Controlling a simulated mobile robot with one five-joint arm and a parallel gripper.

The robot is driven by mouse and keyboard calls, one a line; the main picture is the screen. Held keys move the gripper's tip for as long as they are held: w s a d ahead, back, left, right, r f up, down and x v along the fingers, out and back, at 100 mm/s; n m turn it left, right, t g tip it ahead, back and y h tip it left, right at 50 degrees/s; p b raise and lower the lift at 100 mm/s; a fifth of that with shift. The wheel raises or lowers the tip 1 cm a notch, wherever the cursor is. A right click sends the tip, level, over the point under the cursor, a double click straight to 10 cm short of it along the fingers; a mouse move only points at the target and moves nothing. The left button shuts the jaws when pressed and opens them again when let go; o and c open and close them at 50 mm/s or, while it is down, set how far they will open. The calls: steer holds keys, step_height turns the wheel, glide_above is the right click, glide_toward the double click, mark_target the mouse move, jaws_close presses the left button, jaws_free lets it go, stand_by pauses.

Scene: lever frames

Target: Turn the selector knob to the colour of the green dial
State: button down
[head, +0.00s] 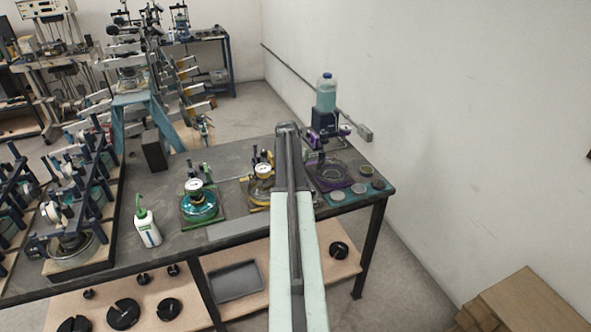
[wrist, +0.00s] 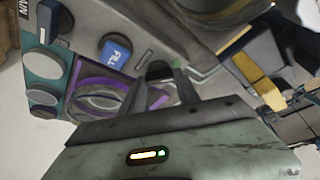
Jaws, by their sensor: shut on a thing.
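The green dial (head: 194,184) has a white face and stands on a green base left of centre on the bench in the head view. A yellow dial (head: 262,170) stands to its right, and a purple-framed unit (head: 332,174) is further right. My gripper (wrist: 160,82) is at the far side of the bench, beside the purple frame (wrist: 103,82) in the wrist view. Its dark fingers are closed around a small dark grey piece (wrist: 160,70), apparently the selector knob. The knob's pointer and setting cannot be made out. My arm hides the gripper in the head view.
A clear bottle (head: 326,92) stands on a dark base at the back right. A white squeeze bottle (head: 147,228) is left of the green dial. Grey discs (head: 338,196) lie at the right corner. A wall (head: 450,120) bounds the right side.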

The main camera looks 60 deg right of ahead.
steer(key=shift+w, duration=0.1)
steer(key=c, duration=0.9)
jaws_free()
steer(key=p+v, duration=0.7)
steer(key=v, duration=0.1)
steer(key=shift+f, duration=0.15)
